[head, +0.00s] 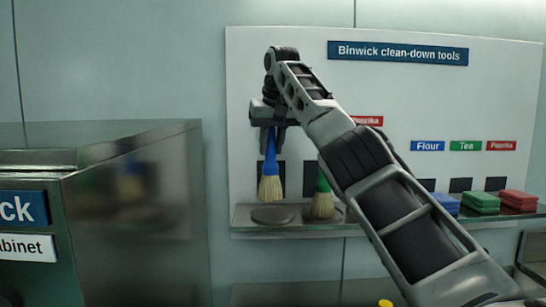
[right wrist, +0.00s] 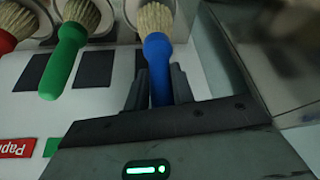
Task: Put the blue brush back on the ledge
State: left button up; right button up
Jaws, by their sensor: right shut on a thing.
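The blue brush (head: 270,165) hangs upright, bristles down, at the left end of the ledge (head: 252,233). My right gripper (head: 271,138) is shut on its blue handle from above. The bristle tip shows just above a round grey disc (head: 272,215) on the ledge; I cannot tell whether they touch. In the right wrist view, the blue handle (right wrist: 158,62) sits between the two fingers of my right gripper (right wrist: 157,82), with pale bristles beyond. My left gripper is not in view.
A green brush (head: 322,198) stands on the ledge just to the right. A red brush (right wrist: 8,22) shows in the right wrist view. Blue, green (head: 480,202) and red pads lie further right. A steel cabinet (head: 140,220) stands at the left. My right arm covers the middle of the board.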

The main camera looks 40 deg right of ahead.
aim_at(274, 152)
jog(key=shift+w+d+f, duration=0.2)
jog(key=shift+d+f, duration=0.15)
jog(key=shift+f, duration=0.15)
jog(key=f, duration=0.3)
jog(key=shift+w+d, duration=0.1)
jog(key=shift+d, duration=0.15)
jog(key=shift+a+f, duration=0.1)
jog(key=shift+f, duration=0.25)
jog(key=o, duration=1)
jog(key=shift+f, duration=0.1)
